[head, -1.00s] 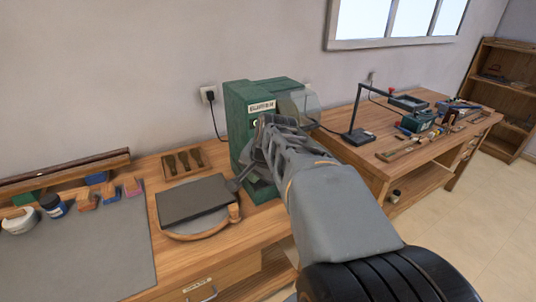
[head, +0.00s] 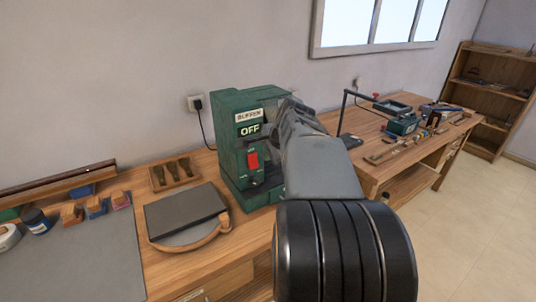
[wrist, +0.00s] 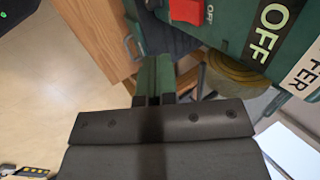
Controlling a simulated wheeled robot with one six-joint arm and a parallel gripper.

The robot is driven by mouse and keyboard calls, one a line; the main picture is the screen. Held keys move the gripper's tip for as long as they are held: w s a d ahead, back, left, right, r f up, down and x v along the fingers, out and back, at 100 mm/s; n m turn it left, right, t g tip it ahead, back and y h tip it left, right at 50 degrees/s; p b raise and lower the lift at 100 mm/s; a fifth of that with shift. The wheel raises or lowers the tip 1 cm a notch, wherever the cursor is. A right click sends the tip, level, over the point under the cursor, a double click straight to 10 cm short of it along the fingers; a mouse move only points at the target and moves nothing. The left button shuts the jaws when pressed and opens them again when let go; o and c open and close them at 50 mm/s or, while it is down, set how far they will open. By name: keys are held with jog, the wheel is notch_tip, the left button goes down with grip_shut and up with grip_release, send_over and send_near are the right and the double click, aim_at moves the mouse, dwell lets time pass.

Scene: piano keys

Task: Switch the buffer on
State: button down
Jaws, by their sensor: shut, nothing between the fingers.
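The buffer (head: 232,112) is a green machine standing at the right end of the near bench. A lit "OFF" sign (head: 250,129) is on its front, below the "BUFFER" label. The red switch (head: 252,160) is under the sign. My arm covers the buffer's right side in the head view, and my fingertips are hidden there. In the wrist view the red switch (wrist: 187,10) shows at the top edge, and the "OFF" sign (wrist: 268,28) is at upper right. My gripper (wrist: 153,88) is shut and empty, apart from the switch and to its lower left in that view.
A second bench (head: 425,160) with a lamp and tools stands to the right. Open floor (head: 480,220) lies right of the benches.

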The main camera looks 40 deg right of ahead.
aim_at(255, 167)
jog(key=shift+w+r+x, duration=0.2)
jog(key=shift+w+x, duration=0.05)
jog(key=shift+x, duration=1.6)
jog(key=shift+w+r+x, duration=0.15)
jog(key=shift+w+x, duration=0.1)
jog(key=shift+x, duration=1.55)
jog(key=shift+w+r+x, duration=0.2)
jog(key=shift+w+x, duration=0.1)
jog(key=shift+x, duration=1.55)
